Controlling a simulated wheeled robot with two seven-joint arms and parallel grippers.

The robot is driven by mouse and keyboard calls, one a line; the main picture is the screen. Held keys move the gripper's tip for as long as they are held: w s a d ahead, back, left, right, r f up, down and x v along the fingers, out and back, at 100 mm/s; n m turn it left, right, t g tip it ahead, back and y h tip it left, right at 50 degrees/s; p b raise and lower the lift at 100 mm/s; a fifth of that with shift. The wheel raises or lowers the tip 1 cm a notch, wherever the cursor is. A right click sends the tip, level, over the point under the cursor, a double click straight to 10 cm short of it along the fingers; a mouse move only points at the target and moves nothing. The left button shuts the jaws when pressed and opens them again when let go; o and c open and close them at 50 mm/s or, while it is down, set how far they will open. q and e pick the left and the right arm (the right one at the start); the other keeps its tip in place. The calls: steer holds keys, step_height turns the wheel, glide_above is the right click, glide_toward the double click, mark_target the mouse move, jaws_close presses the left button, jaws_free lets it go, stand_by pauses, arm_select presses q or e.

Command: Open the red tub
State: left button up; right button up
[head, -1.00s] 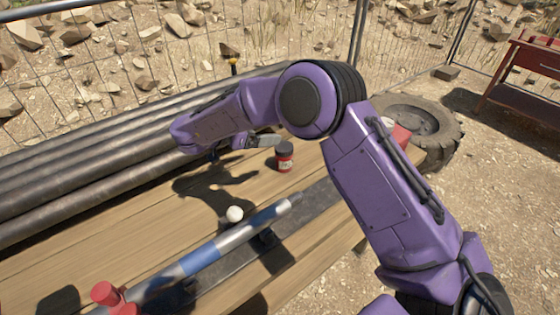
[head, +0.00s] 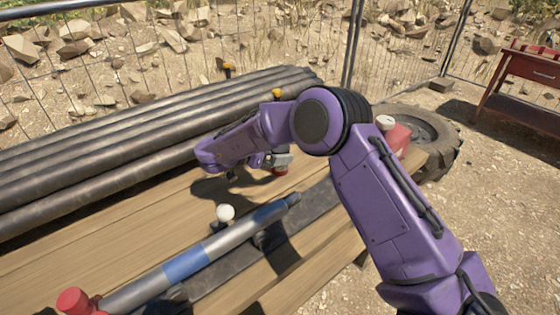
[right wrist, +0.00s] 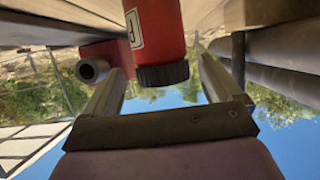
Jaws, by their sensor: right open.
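The red tub (head: 280,172) stands on the wooden table; in the head view my right gripper hides most of it. In the right wrist view, which is upside down, the tub's red body (right wrist: 157,28) with a white label and its dark ribbed lid (right wrist: 162,74) show clearly. The lid is on the tub. My right gripper (head: 277,160) is open, and its fingers (right wrist: 163,68) appear on either side of the lid with gaps between. I cannot tell how far the fingertips reach past it. My left gripper is not in view.
A blue and grey tube (head: 185,265) and a white ball (head: 225,213) are nearer on the table (head: 120,235). Long dark pipes (head: 90,170) run behind. A red container with a white cap (head: 398,138) stands to the right, near a tyre (head: 440,140).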

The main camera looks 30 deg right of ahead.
steer(key=x, duration=0.4)
steer(key=shift+w+d+p, duration=0.15)
steer(key=shift+d+p, duration=0.1)
steer(key=shift+p, duration=0.1)
steer(key=shift+a, duration=0.15)
steer(key=c, duration=1.3)
steer(key=shift+c, duration=0.3)
steer(key=shift+r, duration=0.2)
